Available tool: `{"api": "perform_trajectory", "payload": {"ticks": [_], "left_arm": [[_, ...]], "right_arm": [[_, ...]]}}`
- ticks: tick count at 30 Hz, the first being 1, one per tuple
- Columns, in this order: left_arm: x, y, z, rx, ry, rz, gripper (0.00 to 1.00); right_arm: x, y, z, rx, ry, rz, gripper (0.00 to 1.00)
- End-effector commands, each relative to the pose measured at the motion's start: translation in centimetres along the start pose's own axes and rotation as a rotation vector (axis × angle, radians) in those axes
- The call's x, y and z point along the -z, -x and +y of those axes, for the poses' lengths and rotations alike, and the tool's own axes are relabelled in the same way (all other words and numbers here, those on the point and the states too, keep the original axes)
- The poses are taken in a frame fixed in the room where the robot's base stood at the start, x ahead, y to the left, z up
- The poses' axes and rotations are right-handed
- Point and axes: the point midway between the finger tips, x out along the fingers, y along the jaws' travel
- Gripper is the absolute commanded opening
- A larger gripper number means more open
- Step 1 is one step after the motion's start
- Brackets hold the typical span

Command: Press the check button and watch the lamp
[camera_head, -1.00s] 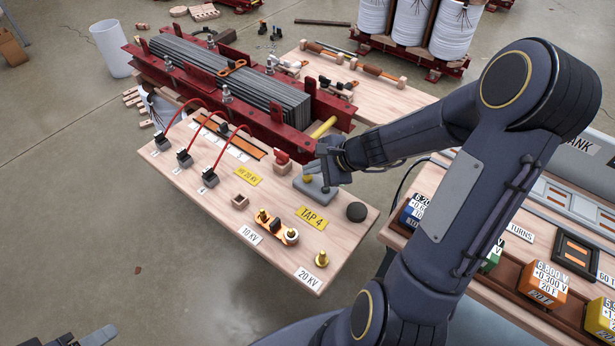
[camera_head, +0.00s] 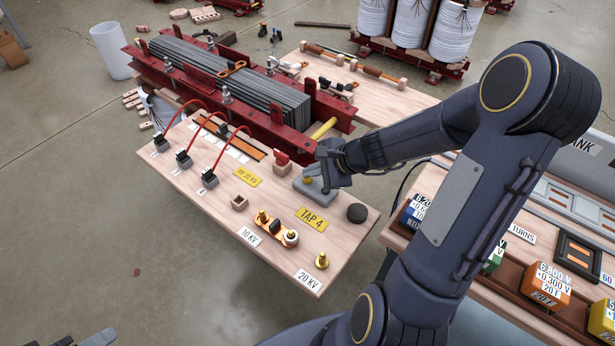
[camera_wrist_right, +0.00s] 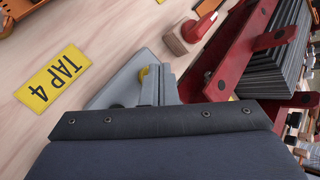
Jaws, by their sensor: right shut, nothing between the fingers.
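The check button appears to be the small yellow knob (camera_head: 307,181) on a grey box (camera_head: 318,191) on the wooden board; it also shows in the right wrist view (camera_wrist_right: 144,74). My right gripper (camera_head: 326,178) is shut and empty, with its fingertips right at the grey box, close beside the knob. The fingers hide part of the box, and I cannot tell whether they touch the knob. A dark round dome (camera_head: 357,213) beside the box may be the lamp; it looks unlit. Grey tips of my left gripper (camera_head: 84,340) show at the bottom left edge.
The board (camera_head: 190,205) carries a yellow TAP 4 plate (camera_head: 312,218), brass terminals (camera_head: 321,261) and red leads (camera_head: 238,133). A red-framed core (camera_head: 240,80) stands behind. A second bench (camera_head: 415,247) with coloured blocks is at right, partly behind my arm.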

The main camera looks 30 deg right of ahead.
Motion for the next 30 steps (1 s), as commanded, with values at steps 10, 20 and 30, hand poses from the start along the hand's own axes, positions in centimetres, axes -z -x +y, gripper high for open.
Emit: {"api": "perform_trajectory", "payload": {"ticks": [10,20,30], "left_arm": [[-0.1,-0.3,-0.1,0.000,0.000,0.000,0.52],[0.0,0.0,0.0,0.000,0.000,0.000,0.52],[0.5,1.0,0.5,0.000,0.000,0.000,0.52]], "right_arm": [[0.2,-0.2,0.2,0.000,0.000,0.000,0.00],[0.0,0.0,0.0,0.000,0.000,0.000,0.00],[-0.8,1.1,-0.8,0.000,0.000,0.000,0.00]]}}
